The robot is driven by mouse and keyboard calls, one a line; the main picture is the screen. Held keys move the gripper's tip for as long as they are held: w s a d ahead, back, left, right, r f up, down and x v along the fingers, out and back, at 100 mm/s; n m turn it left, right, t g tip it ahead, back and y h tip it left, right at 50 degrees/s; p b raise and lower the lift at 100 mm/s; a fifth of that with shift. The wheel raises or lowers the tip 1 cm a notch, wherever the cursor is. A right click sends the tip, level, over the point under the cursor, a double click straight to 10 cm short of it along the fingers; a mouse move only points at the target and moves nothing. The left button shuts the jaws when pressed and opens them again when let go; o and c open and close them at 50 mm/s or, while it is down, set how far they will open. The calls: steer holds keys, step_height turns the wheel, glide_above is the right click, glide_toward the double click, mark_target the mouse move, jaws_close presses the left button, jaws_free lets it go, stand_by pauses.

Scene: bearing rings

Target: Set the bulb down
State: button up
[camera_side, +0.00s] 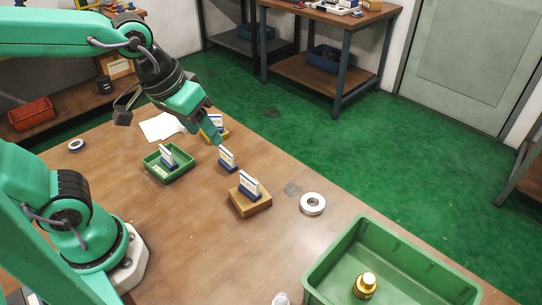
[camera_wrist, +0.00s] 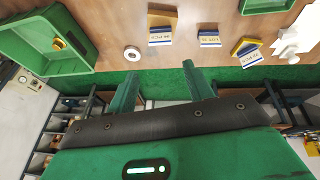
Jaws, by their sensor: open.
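No thing in view is plainly a bulb. A gold, rounded piece with a narrower top (camera_side: 365,286) stands in the large green bin (camera_side: 330,258) at lower right; I cannot tell whether it is the bulb. It also shows in the wrist view as a small yellow piece (camera_wrist: 57,44). A pale, shiny piece (camera_side: 280,299) is cut off by the bottom edge of the side view. My gripper (camera_side: 213,137) is above the far part of the table, near the blue-based card holder. In the wrist view its fingers (camera_wrist: 160,88) are apart with nothing between them.
Card holders stand on the table (camera_side: 185,235): one in a small green tray (camera_side: 182,173), one on a wooden block (camera_side: 250,207), one bare (camera_side: 228,160), one on a yellow base (camera_side: 214,126). A metal ring (camera_side: 313,204) lies near the right edge.

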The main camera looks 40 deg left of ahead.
steer(key=s+a+m+t+y, duration=0.1)
steer(key=s+a, duration=0.2)
steer(key=a, duration=0.3)
steer(key=shift+r, duration=0.4)
stand_by(0.8)
